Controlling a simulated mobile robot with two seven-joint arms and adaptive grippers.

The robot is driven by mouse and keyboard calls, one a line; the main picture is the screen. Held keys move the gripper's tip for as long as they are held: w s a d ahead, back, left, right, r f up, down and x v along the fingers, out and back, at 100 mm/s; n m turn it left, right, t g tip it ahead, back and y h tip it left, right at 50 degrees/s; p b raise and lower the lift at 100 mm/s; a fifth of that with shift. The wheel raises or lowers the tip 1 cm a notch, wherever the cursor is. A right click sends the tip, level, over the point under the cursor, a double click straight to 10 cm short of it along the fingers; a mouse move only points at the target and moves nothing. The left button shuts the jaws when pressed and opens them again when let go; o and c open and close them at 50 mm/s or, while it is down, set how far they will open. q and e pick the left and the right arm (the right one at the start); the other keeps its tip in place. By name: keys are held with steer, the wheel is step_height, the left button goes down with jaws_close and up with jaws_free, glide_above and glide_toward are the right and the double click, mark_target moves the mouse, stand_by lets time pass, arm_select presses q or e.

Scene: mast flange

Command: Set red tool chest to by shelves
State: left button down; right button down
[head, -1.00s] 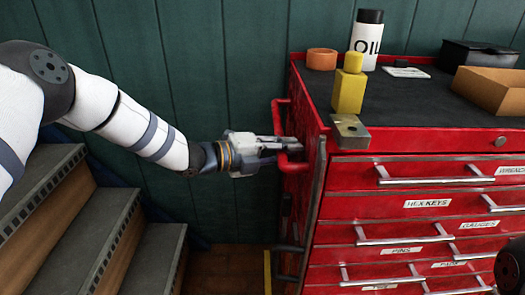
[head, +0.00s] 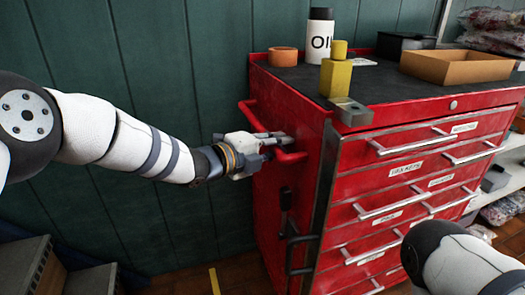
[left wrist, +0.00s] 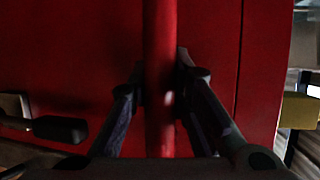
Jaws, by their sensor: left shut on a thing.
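The red tool chest (head: 300,165) stands against the green wall, with several labelled drawers on its front. A red side handle (head: 264,130) sticks out from its left side. My left gripper (head: 278,142) is shut on this handle. In the left wrist view the handle bar (left wrist: 161,80) runs upright between the two fingers of the left gripper (left wrist: 162,85). My right arm shows at the lower right of the head view, but its gripper is out of frame. The shelves (head: 506,178) stand at the right, beyond the chest.
Grey steps (head: 30,275) are at the lower left. A yellow floor strip (head: 214,281) lies left of the chest.

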arm_select(q)
steer(key=shift+w+d+r, duration=0.2)
steer(key=shift+d+r, duration=0.05)
steer(key=shift+d, duration=0.5)
steer(key=shift+a, duration=0.1)
steer(key=c, duration=1.4)
jaws_free()
steer(key=shift+s+a+r, duration=0.1)
steer(key=shift+a, duration=0.05)
steer(key=shift+c, duration=0.2)
steer(key=v, duration=1.2)
steer(key=shift+f, duration=0.2)
